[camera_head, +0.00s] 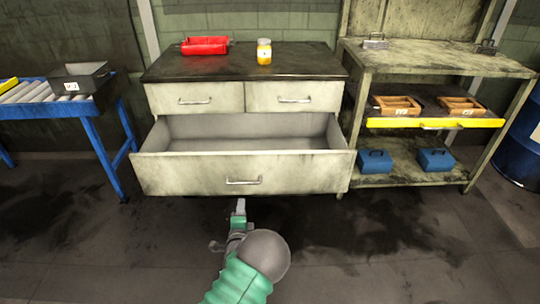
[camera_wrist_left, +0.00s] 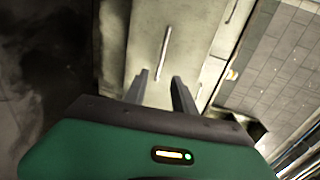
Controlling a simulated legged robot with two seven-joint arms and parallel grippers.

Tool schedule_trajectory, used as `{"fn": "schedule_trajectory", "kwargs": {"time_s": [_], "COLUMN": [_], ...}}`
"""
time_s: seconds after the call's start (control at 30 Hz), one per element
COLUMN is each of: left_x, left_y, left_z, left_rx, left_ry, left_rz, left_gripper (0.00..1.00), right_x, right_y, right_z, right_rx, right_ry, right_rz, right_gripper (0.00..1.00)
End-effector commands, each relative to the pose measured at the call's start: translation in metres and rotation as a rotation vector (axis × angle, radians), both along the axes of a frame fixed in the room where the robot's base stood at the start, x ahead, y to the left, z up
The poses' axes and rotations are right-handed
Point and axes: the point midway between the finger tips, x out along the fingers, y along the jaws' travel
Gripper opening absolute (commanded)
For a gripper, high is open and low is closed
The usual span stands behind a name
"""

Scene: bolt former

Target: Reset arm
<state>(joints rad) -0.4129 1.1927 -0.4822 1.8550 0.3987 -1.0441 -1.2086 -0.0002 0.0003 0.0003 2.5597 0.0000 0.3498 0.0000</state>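My left gripper (camera_head: 240,207) is in front of the cabinet (camera_head: 345,72), just below and in front of the handle of its large bottom drawer (camera_head: 190,174). The drawer is pulled out and looks empty inside. In the left wrist view the two fingers of my left gripper (camera_wrist_left: 162,92) stand apart with nothing between them. The drawer handle (camera_wrist_left: 165,52) lies ahead of the fingertips there, not touching them as far as I can see. My right gripper is in neither view.
A workbench (camera_head: 440,58) with a yellow-edged shelf is at right. A roller conveyor (camera_head: 50,111) with a grey bin (camera_head: 80,78) is at left. The floor in front is clear.

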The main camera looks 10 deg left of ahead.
Motion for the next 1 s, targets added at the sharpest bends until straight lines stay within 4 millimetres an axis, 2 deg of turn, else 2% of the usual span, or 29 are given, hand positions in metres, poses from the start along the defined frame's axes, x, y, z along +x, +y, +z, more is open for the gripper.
{"fn": "schedule_trajectory", "kwargs": {"time_s": [0.07, 0.17, 0.27, 0.4, 0.5, 0.63, 0.8, 0.83, 0.9, 1.0], "left_x": [-0.002, -0.015, -0.049, -0.123, -0.175, -0.239, -0.320, -0.329, -0.325, -0.325], "left_y": [0.001, 0.007, 0.003, -0.027, -0.047, -0.063, -0.069, -0.069, -0.069, -0.069], "left_z": [0.001, 0.004, 0.009, 0.024, 0.038, 0.056, 0.074, 0.084, 0.116, 0.146], "left_rx": [-0.029, -0.198, -0.511, -0.915, -1.081, -1.200, -1.254, -1.254, -1.253, -1.252], "left_ry": [0.009, 0.070, 0.185, 0.378, 0.488, 0.595, 0.683, 0.690, 0.693, 0.693], "left_rz": [0.014, 0.090, 0.226, 0.429, 0.552, 0.701, 0.903, 0.929, 0.925, 0.924], "left_gripper": [0.32, 0.32, 0.32, 0.32, 0.32, 0.32, 0.32, 0.32, 0.32, 0.32], "right_x": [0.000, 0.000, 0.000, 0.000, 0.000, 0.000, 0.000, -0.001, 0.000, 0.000], "right_y": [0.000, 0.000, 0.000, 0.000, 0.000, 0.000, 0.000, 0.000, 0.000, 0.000], "right_z": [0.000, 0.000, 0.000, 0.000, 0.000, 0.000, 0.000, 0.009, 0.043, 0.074], "right_rx": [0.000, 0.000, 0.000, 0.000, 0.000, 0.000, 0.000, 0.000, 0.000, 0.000], "right_ry": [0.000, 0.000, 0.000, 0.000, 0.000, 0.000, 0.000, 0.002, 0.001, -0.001], "right_rz": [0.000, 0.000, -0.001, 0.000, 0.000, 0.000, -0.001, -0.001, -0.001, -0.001], "right_gripper": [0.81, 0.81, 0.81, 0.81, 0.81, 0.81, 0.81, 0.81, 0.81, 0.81]}}
